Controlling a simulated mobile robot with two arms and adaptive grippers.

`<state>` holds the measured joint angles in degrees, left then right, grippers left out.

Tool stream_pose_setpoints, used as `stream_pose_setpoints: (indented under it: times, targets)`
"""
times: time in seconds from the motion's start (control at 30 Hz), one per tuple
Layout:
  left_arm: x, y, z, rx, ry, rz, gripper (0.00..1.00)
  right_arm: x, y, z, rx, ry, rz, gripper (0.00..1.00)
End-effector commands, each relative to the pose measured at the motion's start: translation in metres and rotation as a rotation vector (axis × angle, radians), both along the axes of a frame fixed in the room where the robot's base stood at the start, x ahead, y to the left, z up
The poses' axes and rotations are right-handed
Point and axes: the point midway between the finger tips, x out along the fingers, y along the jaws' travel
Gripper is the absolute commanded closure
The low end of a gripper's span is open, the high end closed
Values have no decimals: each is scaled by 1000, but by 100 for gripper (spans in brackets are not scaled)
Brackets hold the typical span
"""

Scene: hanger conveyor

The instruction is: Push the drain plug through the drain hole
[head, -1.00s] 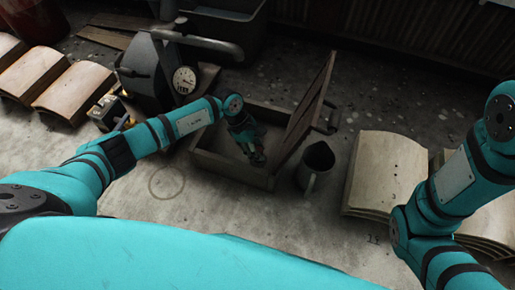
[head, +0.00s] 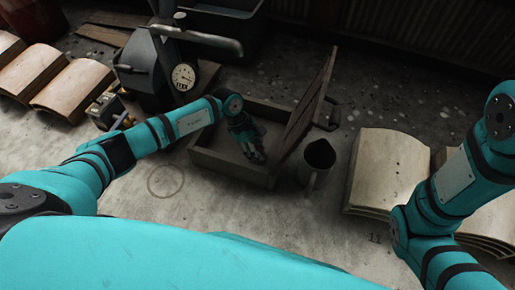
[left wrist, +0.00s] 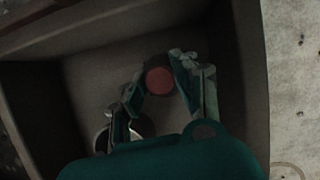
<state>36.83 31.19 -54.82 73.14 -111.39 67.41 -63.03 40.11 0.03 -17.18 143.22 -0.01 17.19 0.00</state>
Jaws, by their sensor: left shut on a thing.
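My left gripper (head: 255,154) reaches down into an open wooden box (head: 228,171). In the left wrist view, the gripper (left wrist: 157,84) is shut on a dark red round plug (left wrist: 159,80), held between its fingertips inside the box. A round opening with a pale rim (left wrist: 102,139) shows at lower left in that view, partly hidden by a finger and the wrist; I take it for the drain hole. The plug is apart from this rim in the picture. In the head view the plug and hole cannot be made out. My right gripper is out of view.
The box's lid (head: 310,98) stands raised at its right side. A dark mug (head: 316,165) is close to the box's right. Open books (head: 385,175) lie at right, others (head: 75,90) at left. A machine with a gauge (head: 184,77) stands behind left.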

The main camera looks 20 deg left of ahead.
Motion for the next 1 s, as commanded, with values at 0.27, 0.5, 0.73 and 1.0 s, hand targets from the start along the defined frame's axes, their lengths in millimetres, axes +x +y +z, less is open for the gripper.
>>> stream_pose_setpoints:
  times: [0.27,0.5,0.73,1.0]
  targets:
    - [0,0,-4,0,-1,0,100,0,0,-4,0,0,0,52]
    - [0,0,-4,0,-1,0,100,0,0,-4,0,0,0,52]
    - [0,0,-4,-1,-1,0,100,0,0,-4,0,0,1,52]
    - [0,0,-7,-1,-1,0,100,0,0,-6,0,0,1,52]
